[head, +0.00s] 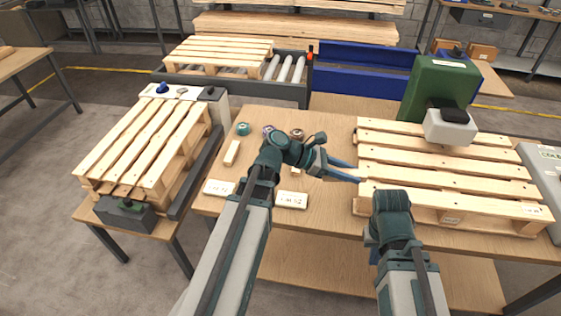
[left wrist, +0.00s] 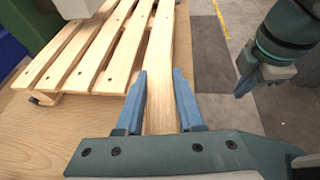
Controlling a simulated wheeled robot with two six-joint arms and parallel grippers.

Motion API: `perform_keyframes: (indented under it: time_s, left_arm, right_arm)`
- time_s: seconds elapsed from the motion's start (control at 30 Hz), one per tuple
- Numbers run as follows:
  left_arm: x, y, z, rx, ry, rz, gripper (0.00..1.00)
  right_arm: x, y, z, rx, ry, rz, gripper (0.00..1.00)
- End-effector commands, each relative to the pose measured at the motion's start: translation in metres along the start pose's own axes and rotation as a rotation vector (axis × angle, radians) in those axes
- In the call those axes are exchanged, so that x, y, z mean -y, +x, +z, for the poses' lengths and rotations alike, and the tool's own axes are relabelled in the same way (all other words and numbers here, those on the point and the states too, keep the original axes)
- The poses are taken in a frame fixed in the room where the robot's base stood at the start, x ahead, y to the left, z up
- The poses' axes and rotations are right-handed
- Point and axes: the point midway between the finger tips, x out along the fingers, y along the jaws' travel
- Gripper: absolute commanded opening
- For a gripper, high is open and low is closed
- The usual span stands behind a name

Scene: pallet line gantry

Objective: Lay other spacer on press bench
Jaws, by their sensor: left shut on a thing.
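My left gripper (head: 345,170) reaches right over the bench (head: 270,235) to the near left edge of the pallet under the press. In the left wrist view its two blue fingers (left wrist: 161,100) stand apart, shut on a pale wooden spacer (left wrist: 161,122). The spacer lines up with the pallet's edge slat, so its far end is hard to make out. Another wooden spacer (head: 232,153) lies on the bench at left. My right gripper (head: 388,225) points down by the pallet's front edge. Its fingers are mostly hidden, and the right arm also shows in the left wrist view (left wrist: 285,40).
The slatted pallet (head: 450,180) lies under the green press (head: 440,85) with its pale head. Two white cards (head: 291,200) (head: 218,187) and small round parts (head: 243,129) lie on the bench. Another pallet (head: 145,145) stands at left, beside a roller conveyor (head: 290,68) behind.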

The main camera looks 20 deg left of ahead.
Motion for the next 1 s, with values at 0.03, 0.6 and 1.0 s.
perform_keyframes:
  time_s: [0.03, 0.6, 1.0]
  left_arm:
    - [-0.022, -0.017, -0.028, -0.001, -0.032, 0.077, 0.00]
    - [-0.135, -0.258, -0.222, 0.006, -0.335, 0.795, 0.00]
    - [-0.135, -0.324, -0.264, 0.011, -0.400, 0.959, 0.00]
  right_arm:
    - [0.002, 0.019, -0.001, 0.000, 0.000, 0.000, 0.00]
    - [0.010, 0.104, -0.006, 0.000, 0.000, 0.000, 0.00]
    - [0.011, 0.118, -0.007, 0.000, -0.001, 0.000, 0.00]
